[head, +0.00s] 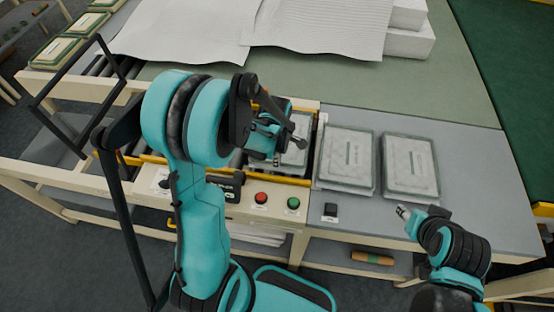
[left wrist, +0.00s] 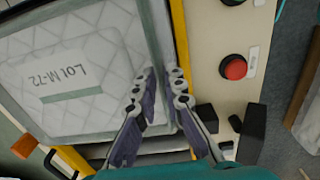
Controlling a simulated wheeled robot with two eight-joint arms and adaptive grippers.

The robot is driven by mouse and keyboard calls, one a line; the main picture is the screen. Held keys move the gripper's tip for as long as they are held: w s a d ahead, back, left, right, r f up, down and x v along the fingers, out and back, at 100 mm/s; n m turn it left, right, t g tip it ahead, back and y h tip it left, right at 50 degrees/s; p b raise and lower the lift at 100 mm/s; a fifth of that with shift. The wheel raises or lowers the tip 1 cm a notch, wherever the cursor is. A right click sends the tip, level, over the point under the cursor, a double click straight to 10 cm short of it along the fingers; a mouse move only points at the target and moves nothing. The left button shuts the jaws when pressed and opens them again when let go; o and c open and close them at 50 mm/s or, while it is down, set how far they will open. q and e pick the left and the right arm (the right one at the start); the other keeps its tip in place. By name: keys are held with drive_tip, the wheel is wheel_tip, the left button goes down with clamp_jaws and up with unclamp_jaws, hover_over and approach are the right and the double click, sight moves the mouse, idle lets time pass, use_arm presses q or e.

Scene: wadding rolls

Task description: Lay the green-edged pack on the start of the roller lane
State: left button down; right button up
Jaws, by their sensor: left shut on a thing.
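A white quilted pack (head: 294,157) with a dull grey-green edge lies over the near end of the roller lane (head: 279,181), between its yellow rails. Its label reads "LOT M-72" in the left wrist view (left wrist: 60,85), upside down. My left gripper (head: 283,140) is shut on the pack's edge; its fingers (left wrist: 160,100) show close to the yellow rail. The arm hides part of the pack and lane in the head view. I cannot tell whether the pack rests fully on the rollers. My right gripper (head: 421,212) is open and empty, near the grey table's front.
Two similar packs, one nearer the lane (head: 346,158) and one farther right (head: 410,167), lie on the grey table (head: 470,150). Red (head: 261,198) and green (head: 293,203) buttons sit before the lane.

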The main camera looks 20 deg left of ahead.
use_arm(q)
drive_tip(key=shift+f, duration=0.25)
drive_tip(key=c, duration=1.6)
unclamp_jaws()
drive_tip(key=shift+r, duration=0.15)
drive_tip(key=shift+r, duration=0.3)
wheel_tip(320, 180, up, 11)
drive_tip(key=p, duration=0.3)
drive_tip(key=s+d+r+m+t, duration=0.1)
drive_tip(key=s+r+m+t, duration=0.1)
drive_tip(key=m, duration=0.5)
drive_tip(key=s+d+r+m+t, duration=0.2)
drive_tip(key=s+r+m, duration=0.2)
drive_tip(key=m, duration=0.3)
drive_tip(key=s+d+r+m+t, duration=0.1)
drive_tip(key=s+r+m+t, duration=0.2)
drive_tip(key=m, duration=0.4)
drive_tip(key=shift+s+d, duration=0.2)
drive_tip(key=shift+s, duration=0.65)
